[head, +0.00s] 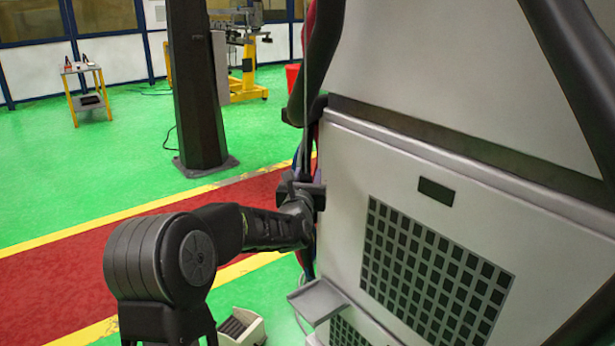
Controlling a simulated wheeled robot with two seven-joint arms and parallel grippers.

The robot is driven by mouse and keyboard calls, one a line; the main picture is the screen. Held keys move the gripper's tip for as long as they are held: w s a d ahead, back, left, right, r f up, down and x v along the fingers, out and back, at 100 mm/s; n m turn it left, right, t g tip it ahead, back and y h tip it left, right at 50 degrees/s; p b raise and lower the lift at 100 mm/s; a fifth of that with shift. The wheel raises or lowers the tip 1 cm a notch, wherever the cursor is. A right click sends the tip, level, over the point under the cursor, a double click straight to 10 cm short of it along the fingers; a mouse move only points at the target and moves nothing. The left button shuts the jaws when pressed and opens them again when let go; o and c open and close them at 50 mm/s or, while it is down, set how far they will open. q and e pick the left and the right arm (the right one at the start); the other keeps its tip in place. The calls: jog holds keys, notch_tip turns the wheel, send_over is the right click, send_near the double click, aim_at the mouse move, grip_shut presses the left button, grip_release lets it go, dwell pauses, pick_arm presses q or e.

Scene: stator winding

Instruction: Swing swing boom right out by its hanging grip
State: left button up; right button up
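A thin grey hanging line (306,95) comes down from above the picture along the left edge of the large grey cabinet. Its lower end meets my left gripper (303,188), whose dark fingers are at the line beside the cabinet's edge. The grip at the line's end is hidden or too dark to tell from the fingers, so I cannot tell whether they are closed on it. The swing boom itself cannot be made out for certain; the line's top is out of the picture. My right gripper is not in view.
The grey cabinet (400,170) with a dark grid panel fills the right side, with a small grey shelf (318,300) low on its left edge. A dark column (197,90) stands behind. A box (240,327) sits on the floor below. The red walkway (60,285) at left is clear.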

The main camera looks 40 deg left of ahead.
pick_arm(q)
grip_shut()
dwell(1.1)
